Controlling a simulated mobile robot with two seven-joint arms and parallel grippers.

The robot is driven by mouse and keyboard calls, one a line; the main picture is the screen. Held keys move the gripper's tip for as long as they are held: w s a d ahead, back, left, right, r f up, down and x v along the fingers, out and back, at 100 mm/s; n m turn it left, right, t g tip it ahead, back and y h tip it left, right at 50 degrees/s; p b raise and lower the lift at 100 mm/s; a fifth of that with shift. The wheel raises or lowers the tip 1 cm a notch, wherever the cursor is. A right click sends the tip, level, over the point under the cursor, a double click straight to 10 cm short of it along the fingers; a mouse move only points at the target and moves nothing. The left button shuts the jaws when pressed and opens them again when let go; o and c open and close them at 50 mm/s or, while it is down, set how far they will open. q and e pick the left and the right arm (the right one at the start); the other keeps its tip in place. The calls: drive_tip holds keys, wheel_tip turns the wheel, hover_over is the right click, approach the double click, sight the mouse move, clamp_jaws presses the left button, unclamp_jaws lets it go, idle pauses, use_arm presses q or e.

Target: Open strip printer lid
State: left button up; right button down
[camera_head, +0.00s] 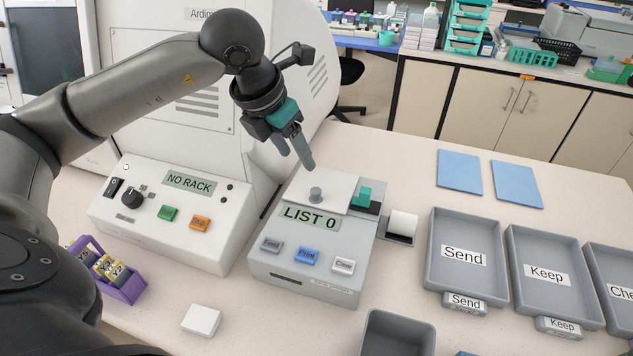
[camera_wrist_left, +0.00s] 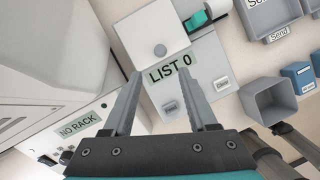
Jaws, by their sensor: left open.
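The strip printer (camera_head: 308,265) is a grey box on the bench with a "LIST 0" display and several buttons on its front. Its white lid (camera_head: 322,186) lies flat on top and looks closed, with a grey round knob (camera_head: 316,194) standing on it. The lid (camera_wrist_left: 150,30) and knob (camera_wrist_left: 160,50) also show in the left wrist view, beyond the fingertips. My left gripper (camera_head: 303,160) is above and slightly behind the knob, apart from it. In the wrist view its two fingers (camera_wrist_left: 165,85) are spread and empty. My right gripper is not in view.
A control panel (camera_head: 180,210) reading "NO RACK" stands left of the printer. A teal part (camera_head: 364,195) and a paper roll (camera_head: 402,225) sit at the printer's right. Grey trays (camera_head: 466,213) labelled "Send" and "Keep" lie further right. A white block (camera_head: 201,320) and purple rack (camera_head: 125,287) are in front.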

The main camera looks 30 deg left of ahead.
sight(316, 190)
use_arm(q)
drive_tip(key=x, duration=1.1)
drive_tip(key=shift+w+f, duration=0.1)
drive_tip(key=shift+f, duration=0.25)
drive_tip(key=shift+w+f, duration=0.2)
drive_tip(key=shift+f, duration=0.3)
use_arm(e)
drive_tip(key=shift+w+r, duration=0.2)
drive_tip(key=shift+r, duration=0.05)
use_arm(q)
clamp_jaws()
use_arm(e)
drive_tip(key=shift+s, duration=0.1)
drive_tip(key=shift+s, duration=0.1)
